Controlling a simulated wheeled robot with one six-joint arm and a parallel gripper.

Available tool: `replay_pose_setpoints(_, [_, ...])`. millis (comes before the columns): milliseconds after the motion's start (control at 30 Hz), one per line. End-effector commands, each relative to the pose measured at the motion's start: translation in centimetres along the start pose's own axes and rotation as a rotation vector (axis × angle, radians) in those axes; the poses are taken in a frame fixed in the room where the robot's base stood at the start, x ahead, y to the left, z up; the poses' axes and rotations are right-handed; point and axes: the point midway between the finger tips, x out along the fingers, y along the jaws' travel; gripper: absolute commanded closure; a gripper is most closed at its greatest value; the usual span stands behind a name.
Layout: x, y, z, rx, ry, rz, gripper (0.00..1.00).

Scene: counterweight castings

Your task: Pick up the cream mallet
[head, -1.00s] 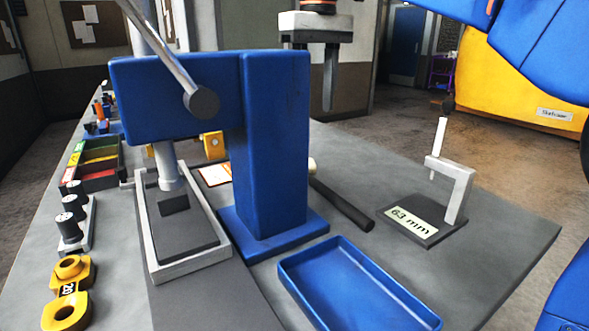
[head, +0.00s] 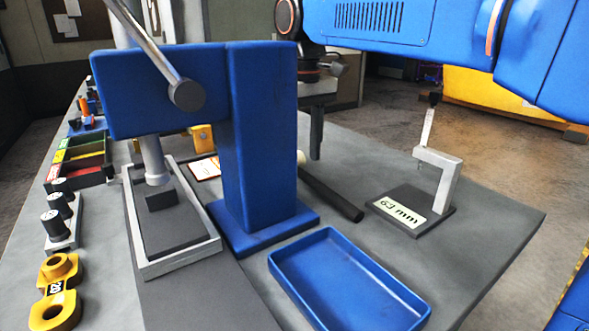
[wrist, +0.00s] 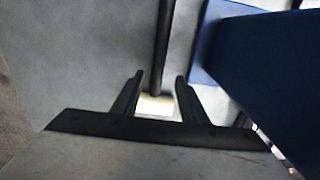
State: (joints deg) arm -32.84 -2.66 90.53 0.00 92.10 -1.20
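The cream mallet lies on the grey bench behind the blue press, with its dark handle (head: 332,193) pointing toward the front right. Only a sliver of its cream head (head: 301,157) shows past the press column. In the wrist view the cream head (wrist: 156,105) lies between and beyond my fingers, and the dark handle (wrist: 162,45) runs up the picture. My gripper (head: 316,157) is above the bench near the head; one finger shows clearly there. In the wrist view my gripper (wrist: 160,78) is open, with nothing between its fingertips held.
The blue press (head: 258,140) stands close to the mallet and my gripper. A blue tray (head: 345,275) lies in front. A gauge stand marked 63 mm (head: 437,180) stands to the right. Bare bench lies between the handle and that stand.

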Motion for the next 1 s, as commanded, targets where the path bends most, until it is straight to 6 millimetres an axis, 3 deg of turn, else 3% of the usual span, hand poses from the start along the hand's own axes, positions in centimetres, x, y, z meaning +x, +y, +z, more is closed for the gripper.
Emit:
replay_pose_setpoints(300, [4.0, 0.5, 0.2, -0.001, -0.001, 0.000, 0.60])
replay_pose_setpoints(633, [4.6, 0.4, 0.2, -0.002, -0.001, 0.000, 0.60])
replay_pose_setpoints(800, [4.5, 0.4, 0.2, -0.002, -0.001, 0.000, 1.00])
replay_pose_setpoints(1000, [4.5, 0.4, 0.1, -0.002, 0.001, 0.000, 1.00])
